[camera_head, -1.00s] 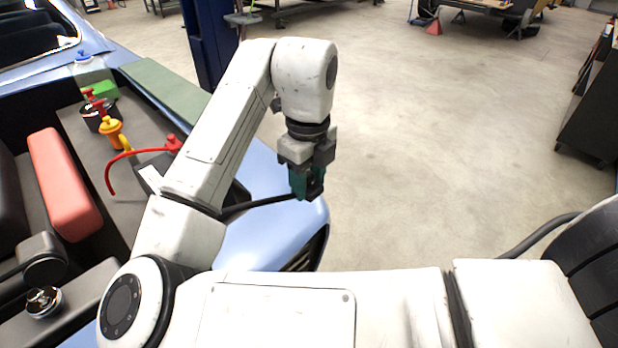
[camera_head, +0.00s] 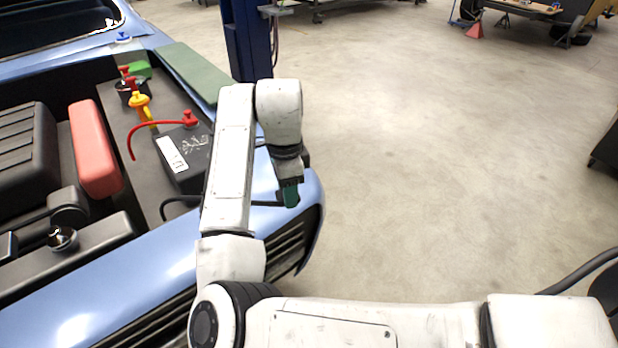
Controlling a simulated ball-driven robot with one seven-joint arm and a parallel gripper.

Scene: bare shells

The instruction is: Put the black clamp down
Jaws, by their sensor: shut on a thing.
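My gripper (camera_head: 290,192) points down over the front corner of the blue car's fender, right of the engine bay. Its green fingers are shut on the black clamp, which is mostly hidden between them. A black cable (camera_head: 266,203) runs left from the gripper, passes behind my arm and shows again as a loop (camera_head: 178,200) beside the battery. The black battery (camera_head: 190,152) has a white label and a red clamp (camera_head: 190,119) on top, with a red cable curving left from it. I cannot tell whether the black clamp touches the fender.
The blue fender (camera_head: 140,278) and grille (camera_head: 290,246) lie below my arm. A green mat (camera_head: 192,72) lies on the far fender. A yellow funnel-like item (camera_head: 140,108) and a red block (camera_head: 95,150) are in the bay. A blue post (camera_head: 246,40) stands behind; the floor (camera_head: 440,170) at right is clear.

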